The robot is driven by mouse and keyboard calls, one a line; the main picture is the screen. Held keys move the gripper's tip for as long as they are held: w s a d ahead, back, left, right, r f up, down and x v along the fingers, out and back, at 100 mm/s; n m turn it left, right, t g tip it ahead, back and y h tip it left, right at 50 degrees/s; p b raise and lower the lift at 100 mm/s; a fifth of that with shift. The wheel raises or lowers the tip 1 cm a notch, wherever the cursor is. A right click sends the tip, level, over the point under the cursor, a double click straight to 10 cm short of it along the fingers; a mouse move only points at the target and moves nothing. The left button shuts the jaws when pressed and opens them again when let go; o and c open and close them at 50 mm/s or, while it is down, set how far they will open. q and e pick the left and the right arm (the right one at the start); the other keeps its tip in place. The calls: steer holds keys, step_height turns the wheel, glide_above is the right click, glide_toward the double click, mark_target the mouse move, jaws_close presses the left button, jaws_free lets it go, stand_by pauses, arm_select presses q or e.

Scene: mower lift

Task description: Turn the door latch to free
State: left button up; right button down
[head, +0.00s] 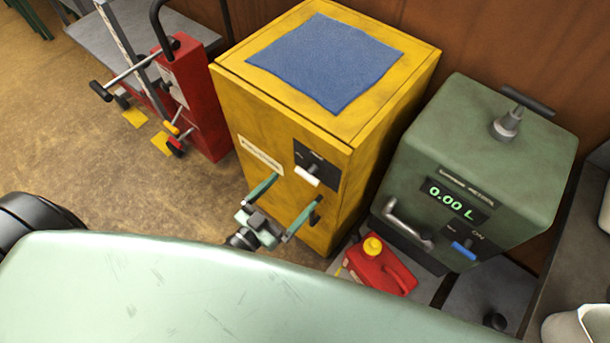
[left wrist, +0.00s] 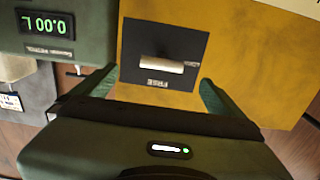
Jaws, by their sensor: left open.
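The door latch (head: 307,175) is a short white lever on a black plate on the front of the yellow cabinet (head: 275,135). In the left wrist view, the latch (left wrist: 162,64) lies level across the picture, with one end by a side label that looks like LOCK. The word FREE reads upside down below it. My left gripper (head: 298,187) is open and empty in front of the cabinet. In the left wrist view, its green fingers (left wrist: 160,78) stand to either side of the latch, apart from it. My right gripper is not in view.
A blue cloth (head: 325,62) lies on the cabinet top. The green petrol dispenser (head: 480,165), reading 0.00 L, stands close to its right. A red fuel can (head: 380,270) sits below the dispenser. A red lift unit (head: 190,100) stands to the left, with open floor (head: 100,170) in front.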

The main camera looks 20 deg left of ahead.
mark_target(305, 178)
arm_select(q)
steer(key=x, duration=0.2)
steer(key=shift+w, duration=0.45)
steer(key=p+x, duration=0.1)
steer(key=x, duration=0.2)
steer(key=shift+w+d, duration=0.15)
steer(key=shift+w, duration=0.15)
steer(key=shift+w+d+f, duration=0.15)
steer(key=shift+w+d, duration=0.05)
steer(key=shift+w, duration=0.25)
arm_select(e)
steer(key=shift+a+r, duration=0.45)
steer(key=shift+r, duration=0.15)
arm_select(q)
steer(key=shift+c, duration=0.3)
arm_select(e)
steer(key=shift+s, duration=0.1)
arm_select(q)
steer(key=c, duration=1.3)
